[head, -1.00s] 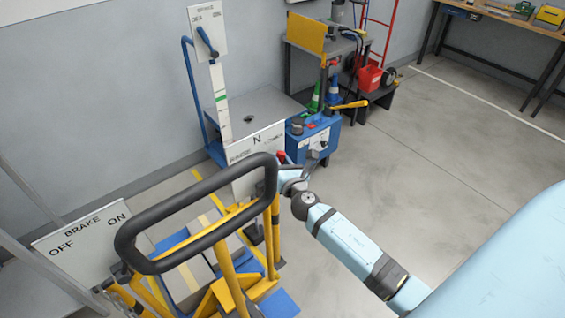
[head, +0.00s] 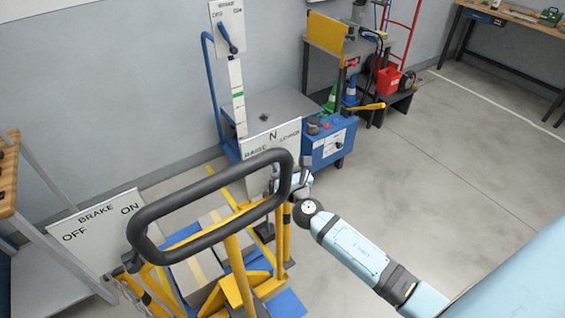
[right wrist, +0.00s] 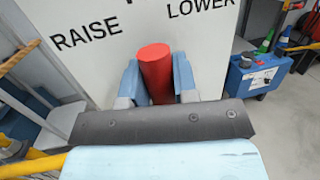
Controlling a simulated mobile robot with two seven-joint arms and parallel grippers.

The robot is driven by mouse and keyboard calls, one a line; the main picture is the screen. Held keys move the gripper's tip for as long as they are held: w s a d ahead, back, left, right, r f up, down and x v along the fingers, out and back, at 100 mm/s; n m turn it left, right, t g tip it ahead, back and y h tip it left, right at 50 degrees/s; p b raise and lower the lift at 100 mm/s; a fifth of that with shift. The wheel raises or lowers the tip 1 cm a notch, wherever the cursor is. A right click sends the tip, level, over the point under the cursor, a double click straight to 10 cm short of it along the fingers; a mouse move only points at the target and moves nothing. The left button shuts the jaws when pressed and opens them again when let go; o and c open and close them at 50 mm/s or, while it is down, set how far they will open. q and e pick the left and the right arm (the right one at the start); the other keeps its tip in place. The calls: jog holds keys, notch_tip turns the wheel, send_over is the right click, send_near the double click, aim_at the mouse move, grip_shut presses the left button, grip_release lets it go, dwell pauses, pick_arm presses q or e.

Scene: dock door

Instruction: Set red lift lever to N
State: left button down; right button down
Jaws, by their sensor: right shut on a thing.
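The red lift lever (right wrist: 156,72) shows as a red cylinder in the right wrist view, in front of a white sign marked RAISE and LOWER. My right gripper (right wrist: 158,82) is shut on it, with one light-blue finger on each side. In the head view the sign (head: 271,139) shows N at its top middle, behind the black handle loop of the yellow pallet truck (head: 140,228). There my right gripper (head: 300,180) is partly hidden behind the loop, and the red lever cannot be made out. My left gripper is not in view.
A white BRAKE OFF/ON sign (head: 98,218) stands at the left of the truck. A blue control box (head: 330,142) with a yellow handle stands behind the sign. A wooden shelf (head: 8,175) is at the left edge. The floor at the right is clear.

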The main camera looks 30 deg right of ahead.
jog(key=c, duration=0.9)
grip_release()
jog(key=s+b, duration=0.1)
jog(key=s, duration=0.3)
jog(key=s+a+f, duration=0.1)
jog(key=s, duration=0.4)
jog(key=s+b, duration=0.1)
jog(key=s, duration=0.3)
jog(key=shift+s+a+f+b, duration=0.3)
jog(key=shift+f+b, duration=0.05)
jog(key=shift+f, duration=0.05)
